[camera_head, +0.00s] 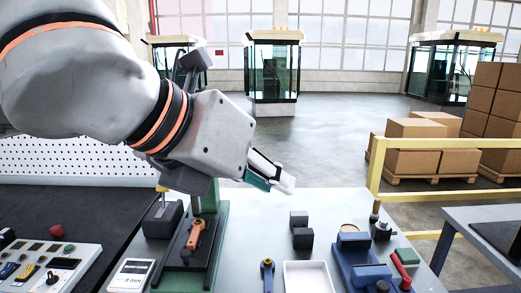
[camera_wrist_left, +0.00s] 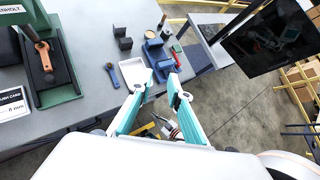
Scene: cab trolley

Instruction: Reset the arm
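My left arm comes in from the upper left of the head view, across the bench, and ends in the left gripper (camera_head: 272,175), seen side-on above the far edge of the grey bench (camera_head: 250,220). In the left wrist view its two white and teal fingers (camera_wrist_left: 161,72) stand apart with nothing held between them. The fingers are raised above the bench, clear of the objects on it. My right gripper does not show in either view.
The bench carries a green press with an orange-handled tool (camera_head: 194,234), dark blocks (camera_head: 302,238), a white tray (camera_head: 308,277) and a blue fixture (camera_head: 360,262). A yellow rail (camera_head: 430,143) and stacked boxes (camera_head: 430,160) stand beyond. A dark screen (camera_wrist_left: 265,40) shows right.

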